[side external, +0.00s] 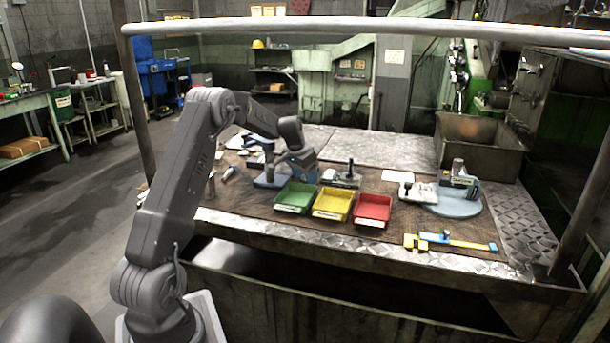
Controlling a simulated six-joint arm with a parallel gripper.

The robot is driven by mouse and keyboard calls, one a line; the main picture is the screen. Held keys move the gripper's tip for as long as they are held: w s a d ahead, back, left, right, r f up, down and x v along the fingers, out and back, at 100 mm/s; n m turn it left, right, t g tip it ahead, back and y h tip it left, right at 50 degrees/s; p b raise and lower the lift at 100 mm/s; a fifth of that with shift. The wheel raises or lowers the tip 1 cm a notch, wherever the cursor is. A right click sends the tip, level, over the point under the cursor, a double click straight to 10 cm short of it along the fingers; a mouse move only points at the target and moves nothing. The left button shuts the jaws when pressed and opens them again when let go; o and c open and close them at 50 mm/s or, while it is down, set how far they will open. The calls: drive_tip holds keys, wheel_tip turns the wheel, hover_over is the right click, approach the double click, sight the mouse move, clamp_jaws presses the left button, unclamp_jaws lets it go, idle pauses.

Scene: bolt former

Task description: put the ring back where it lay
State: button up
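My gripper (299,164) hangs low over the brown mat, just behind the green tray and beside a blue-grey round base (268,181). Its fingertips are small and partly lost against the things behind. I cannot tell whether they are open or shut, or whether they hold anything. I cannot make out the ring in this view. It may be too small to see or hidden by my gripper or arm.
Green (295,197), yellow (332,203) and red (372,210) trays stand in a row on the mat (290,230). A device on a round blue base (458,205) stands at right. A blue-yellow tool (450,242) lies in front. A rail (370,30) crosses above.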

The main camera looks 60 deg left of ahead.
drive_tip(key=a+v, duration=0.1)
drive_tip(key=v, duration=1.1)
drive_tip(key=d+r, duration=0.3)
drive_tip(key=d, duration=0.4)
drive_tip(key=d+r, duration=0.3)
drive_tip(key=d, duration=0.5)
drive_tip(key=s+d+r+m+t, duration=0.1)
drive_tip(key=s+d, duration=0.5)
drive_tip(key=d, duration=0.3)
drive_tip(key=s+d+m, duration=0.1)
drive_tip(key=s+d, duration=0.4)
drive_tip(key=d, duration=0.4)
drive_tip(key=s+d+f+t, duration=0.1)
drive_tip(key=s+d+f, duration=0.3)
drive_tip(key=s+d, duration=0.3)
drive_tip(key=s, duration=0.4)
drive_tip(key=shift+f+m+h, duration=0.2)
drive_tip(key=shift+m+h, duration=0.2)
